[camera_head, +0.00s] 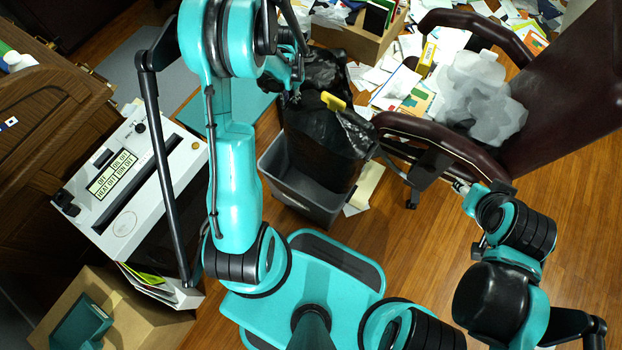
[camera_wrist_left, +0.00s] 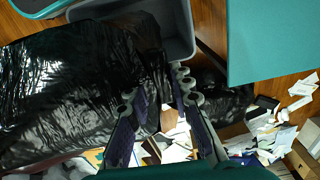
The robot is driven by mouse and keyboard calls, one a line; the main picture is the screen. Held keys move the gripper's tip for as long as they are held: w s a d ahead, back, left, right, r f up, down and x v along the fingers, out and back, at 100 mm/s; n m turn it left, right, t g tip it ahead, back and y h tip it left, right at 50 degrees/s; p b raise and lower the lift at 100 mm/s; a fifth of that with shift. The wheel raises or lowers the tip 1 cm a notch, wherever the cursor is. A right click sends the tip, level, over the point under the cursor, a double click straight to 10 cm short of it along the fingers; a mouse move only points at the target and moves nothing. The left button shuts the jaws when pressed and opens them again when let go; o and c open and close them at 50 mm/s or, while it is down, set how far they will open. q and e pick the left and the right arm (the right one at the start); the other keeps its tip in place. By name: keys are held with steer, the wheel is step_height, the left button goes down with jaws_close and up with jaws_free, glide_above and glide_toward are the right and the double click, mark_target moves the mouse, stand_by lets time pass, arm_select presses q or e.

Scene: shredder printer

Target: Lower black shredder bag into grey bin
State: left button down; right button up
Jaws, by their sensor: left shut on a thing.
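The shiny black shredder bag (camera_head: 325,140) hangs from my left gripper (camera_head: 292,92), which is shut on its gathered top. In the head view the bag's lower part overlaps the mouth of the grey bin (camera_head: 290,197), which stands on the floor. I cannot tell how far the bag reaches inside. In the left wrist view the bag (camera_wrist_left: 70,95) fills the left side, with black plastic between the fingers (camera_wrist_left: 162,98). The bin (camera_wrist_left: 182,45) shows at the top, partly covered by the bag. My right gripper (camera_head: 460,187) is apart from both; its jaws are too small to judge.
A brown office chair (camera_head: 440,145) stands right of the bin, near scattered papers (camera_head: 395,88) and a cardboard box (camera_head: 360,38). A white shredder machine (camera_head: 130,185) stands at the left.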

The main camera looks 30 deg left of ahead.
arm_select(q)
steer(key=s+a+f+b, duration=0.1)
steer(key=a+f+b, duration=0.2)
steer(key=a+f, duration=0.4)
steer(key=shift+f+m, duration=0.25)
steer(key=shift+m, duration=0.05)
stand_by(0.3)
steer(key=shift+s, duration=0.1)
steer(key=c, duration=1.3)
jaws_free()
steer(key=shift+o, duration=0.2)
step_height(320, 180, up, 12)
steer(key=shift+d, duration=0.1)
